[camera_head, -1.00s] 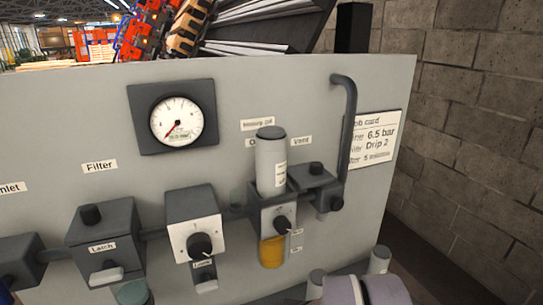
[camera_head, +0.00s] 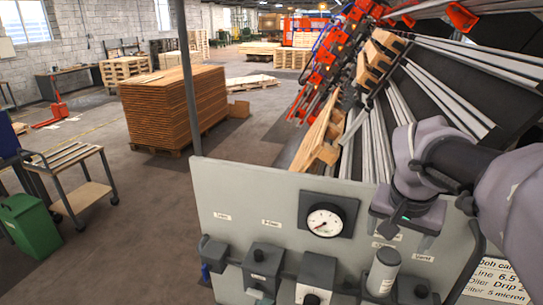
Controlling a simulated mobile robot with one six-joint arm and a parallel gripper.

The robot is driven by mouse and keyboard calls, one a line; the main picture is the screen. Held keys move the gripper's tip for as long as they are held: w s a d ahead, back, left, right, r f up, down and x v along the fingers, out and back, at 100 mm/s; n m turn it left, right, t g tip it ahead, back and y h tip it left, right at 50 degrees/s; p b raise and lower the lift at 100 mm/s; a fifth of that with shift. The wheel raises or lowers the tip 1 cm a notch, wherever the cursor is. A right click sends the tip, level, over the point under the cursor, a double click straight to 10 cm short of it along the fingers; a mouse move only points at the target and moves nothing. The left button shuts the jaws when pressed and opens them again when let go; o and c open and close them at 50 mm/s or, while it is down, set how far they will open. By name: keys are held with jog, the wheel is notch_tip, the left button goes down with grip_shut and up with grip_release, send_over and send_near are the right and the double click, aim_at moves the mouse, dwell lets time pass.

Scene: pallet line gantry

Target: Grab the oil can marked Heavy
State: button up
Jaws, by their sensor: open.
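I cannot make out an oil can marked Heavy in this view. A grey cylinder (camera_head: 383,271) with a small white label stands upright at the grey panel (camera_head: 255,195), at the bottom right; its label is too small to read, and I cannot tell whether it is an oil can. My gripper (camera_head: 401,234) is open and empty, its fingers pointing down. In the picture it is just above the cylinder and in front of the panel's upper right part. The panel's lower part is out of frame.
The panel carries a round gauge (camera_head: 325,221), a box with a knob (camera_head: 312,296) and other fittings. A job card (camera_head: 497,282) is at the lower right. A trolley (camera_head: 75,182) and a green bin (camera_head: 33,222) stand left; stacked boards (camera_head: 172,103) stand behind.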

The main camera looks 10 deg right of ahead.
aim_at(385, 267)
jog(key=x, duration=1.6)
jog(key=shift+s+a+f, duration=0.2)
jog(key=shift+a+f, duration=0.05)
jog(key=shift+f, duration=0.1)
jog(key=shift+w+d+f, duration=0.2)
jog(key=shift+w+f, duration=0.05)
jog(key=shift+f, duration=0.05)
jog(key=shift+s+a, duration=0.1)
jog(key=shift+s+r, duration=0.1)
jog(key=shift+c, duration=1.4)
grip_shut()
